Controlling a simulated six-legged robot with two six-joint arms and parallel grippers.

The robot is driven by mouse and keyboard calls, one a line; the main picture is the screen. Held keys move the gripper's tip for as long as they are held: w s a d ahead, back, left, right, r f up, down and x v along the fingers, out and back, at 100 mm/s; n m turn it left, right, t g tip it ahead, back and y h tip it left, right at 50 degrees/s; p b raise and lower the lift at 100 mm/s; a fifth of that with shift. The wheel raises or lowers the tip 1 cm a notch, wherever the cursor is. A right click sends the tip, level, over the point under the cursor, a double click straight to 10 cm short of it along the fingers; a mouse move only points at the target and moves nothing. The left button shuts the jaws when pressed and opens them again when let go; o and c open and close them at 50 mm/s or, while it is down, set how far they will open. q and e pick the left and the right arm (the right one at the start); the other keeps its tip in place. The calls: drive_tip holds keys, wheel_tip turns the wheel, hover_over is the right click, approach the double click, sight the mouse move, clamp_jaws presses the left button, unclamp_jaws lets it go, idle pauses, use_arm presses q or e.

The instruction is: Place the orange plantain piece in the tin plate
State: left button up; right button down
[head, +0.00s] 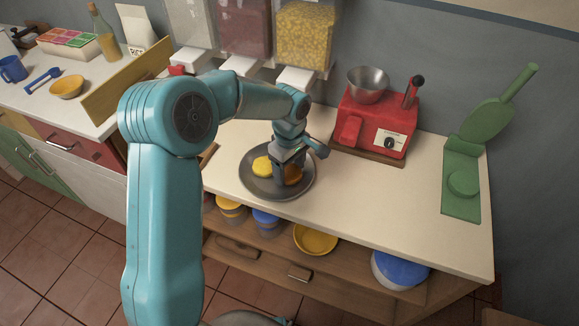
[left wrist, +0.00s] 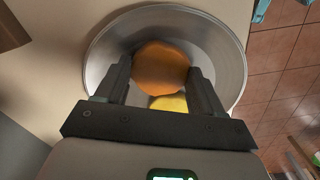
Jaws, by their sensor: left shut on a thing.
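The tin plate (head: 252,185) is a round grey metal dish on the counter; its rim also shows in the left wrist view (left wrist: 103,55). The orange plantain piece (left wrist: 162,66) is between the fingers of my left gripper (left wrist: 163,85), over the plate. In the head view the orange piece (head: 293,174) is partly hidden by my left gripper (head: 284,176). I cannot tell whether it touches the plate's bottom. A yellow piece (head: 262,166) lies in the plate to the left; part of it (left wrist: 168,103) shows below the orange piece in the wrist view. My right gripper is not in view.
A red scale (head: 375,122) with a metal bowl (head: 368,85) stands right of the plate. A green press (head: 463,180) stands at the right end. Dispensers (head: 305,35) hang behind. The counter's front right (head: 400,200) is clear. A yellow bowl (head: 315,240) sits on the shelf below.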

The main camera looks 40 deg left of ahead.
sight(290, 172)
use_arm(q)
drive_tip(key=shift+f, duration=0.25)
drive_tip(key=o, duration=0.8)
drive_tip(key=shift+w, duration=0.15)
drive_tip(key=shift+o, duration=0.2)
drive_tip(key=shift+r, duration=0.1)
drive_tip(key=shift+r, duration=0.35)
wheel_tip(290, 172, up, 12)
drive_tip(key=p, duration=0.1)
drive_tip(key=shift+f, duration=0.15)
